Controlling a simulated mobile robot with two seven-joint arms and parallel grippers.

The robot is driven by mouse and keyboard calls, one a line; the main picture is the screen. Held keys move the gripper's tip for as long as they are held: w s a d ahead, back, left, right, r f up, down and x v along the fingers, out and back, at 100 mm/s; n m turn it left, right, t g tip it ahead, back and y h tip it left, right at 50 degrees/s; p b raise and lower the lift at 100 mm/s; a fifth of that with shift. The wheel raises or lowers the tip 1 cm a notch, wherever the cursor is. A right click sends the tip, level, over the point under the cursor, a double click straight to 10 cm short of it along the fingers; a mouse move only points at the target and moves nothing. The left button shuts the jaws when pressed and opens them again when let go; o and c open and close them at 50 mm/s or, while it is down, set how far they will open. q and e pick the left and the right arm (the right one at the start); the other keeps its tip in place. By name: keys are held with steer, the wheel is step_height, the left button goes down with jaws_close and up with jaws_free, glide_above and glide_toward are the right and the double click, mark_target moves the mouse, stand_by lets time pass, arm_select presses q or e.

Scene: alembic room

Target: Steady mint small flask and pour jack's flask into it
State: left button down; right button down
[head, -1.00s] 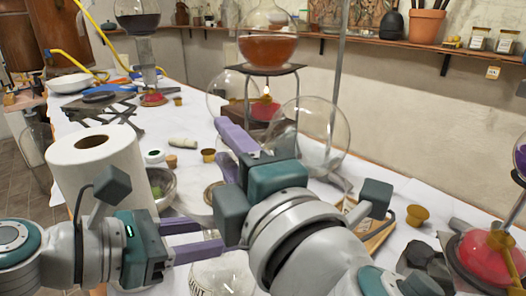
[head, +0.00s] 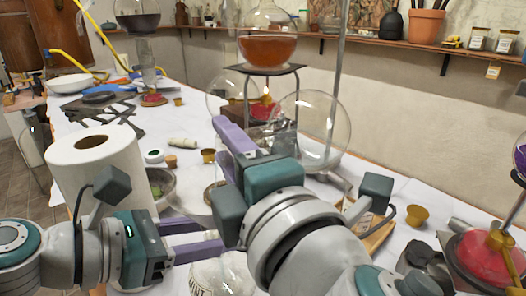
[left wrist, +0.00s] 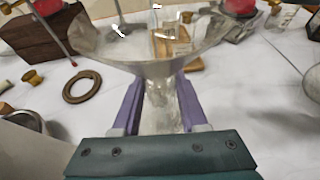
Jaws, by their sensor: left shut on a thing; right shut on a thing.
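My left gripper (head: 224,240) is shut on the small flask (head: 222,276), a clear glass vessel with printed lettering, partly cut by the lower edge. In the left wrist view, the purple fingers (left wrist: 160,103) clasp clear glass that flares wide above them. My right gripper (head: 222,141) is shut, above and behind the left one in the head view. A large clear round flask (head: 325,125) shows just beyond it and appears to be the one it holds. Its neck is hidden behind the gripper, and I cannot make out a label or contents.
A paper towel roll (head: 95,178) stands beside my left gripper. A tripod (head: 296,95) carrying an amber flask (head: 268,50) stands behind. A cork ring (left wrist: 82,87) lies on the white cloth.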

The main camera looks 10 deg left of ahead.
steer(key=shift+s+a+r+n, duration=0.1)
steer(key=shift+s+a+n, duration=0.05)
steer(key=shift+n, duration=0.9)
steer(key=shift+s+a+n, duration=0.1)
steer(key=shift+a+n, duration=0.05)
steer(key=shift+n, duration=0.9)
stand_by(2.9)
stand_by(0.7)
